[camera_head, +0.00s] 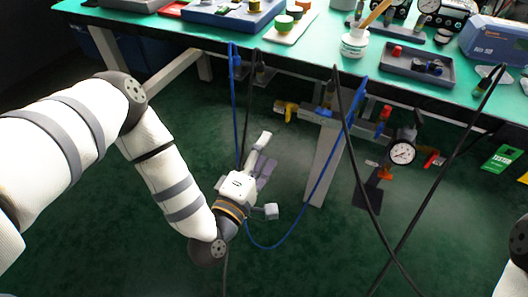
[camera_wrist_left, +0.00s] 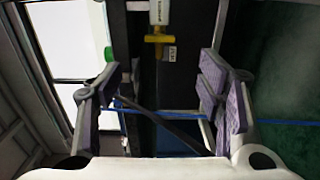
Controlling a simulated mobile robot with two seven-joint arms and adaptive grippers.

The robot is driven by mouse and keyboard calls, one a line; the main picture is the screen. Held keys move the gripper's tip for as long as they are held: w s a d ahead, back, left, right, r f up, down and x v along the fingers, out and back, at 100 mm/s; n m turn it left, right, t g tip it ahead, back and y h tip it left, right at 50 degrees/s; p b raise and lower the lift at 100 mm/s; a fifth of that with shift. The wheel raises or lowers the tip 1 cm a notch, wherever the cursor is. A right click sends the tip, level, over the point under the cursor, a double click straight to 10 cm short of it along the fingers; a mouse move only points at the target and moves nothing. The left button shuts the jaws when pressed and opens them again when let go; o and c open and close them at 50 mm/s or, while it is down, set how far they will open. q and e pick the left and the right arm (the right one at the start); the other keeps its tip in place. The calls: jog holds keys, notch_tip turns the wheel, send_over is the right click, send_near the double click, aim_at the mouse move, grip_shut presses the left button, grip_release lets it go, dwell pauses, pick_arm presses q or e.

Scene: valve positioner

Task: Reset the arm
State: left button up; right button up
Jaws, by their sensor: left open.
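My left arm (camera_head: 165,175) comes in from the left, bent at the elbow, white with grey bands. Its gripper (camera_head: 266,174) hangs in front of the bench and below its top, over the dark green floor. The gripper is open with nothing between its fingers. In the left wrist view, the two purple-padded fingers (camera_wrist_left: 160,88) stand wide apart. Beyond the gap is a dark panel with a yellow-handled fitting (camera_wrist_left: 157,38). A piece of my right arm (camera_head: 518,245) shows at the right edge; its gripper is out of the picture.
The green bench top (camera_head: 310,58) runs across the back with trays and tools. A blue hose (camera_head: 325,185) and black cables (camera_head: 360,190) hang in front. A pressure gauge (camera_head: 402,152) and valve fittings sit under the bench edge. Open floor (camera_head: 310,250) lies in front.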

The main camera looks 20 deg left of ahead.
pick_arm(q)
jog(key=s+d+f+m+g+h+p, duration=0.25)
jog(key=s+f+m+g, duration=0.2)
jog(key=s, duration=0.25)
jog(key=s+d+f+m+g+h+p, duration=0.1)
jog(key=s+d+f+m+g+p, duration=0.15)
jog(key=s+m+g, duration=0.4)
jog(key=s+a+r+m+g+y+p, duration=0.1)
jog(key=s+a+m+g+y, duration=0.1)
jog(key=s, duration=1.1)
jog(key=s+a+r+m+g+y+p, duration=0.1)
jog(key=s+a+m+g, duration=0.3)
jog(key=s, duration=0.9)
jog(key=a+g+y, duration=0.1)
jog(key=a+g, duration=0.2)
jog(key=a, duration=0.2)
pick_arm(e)
jog(key=w+r+t, duration=0.3)
jog(key=w+r, duration=0.4)
jog(key=r, duration=0.1)
jog(key=shift+w+r, duration=0.3)
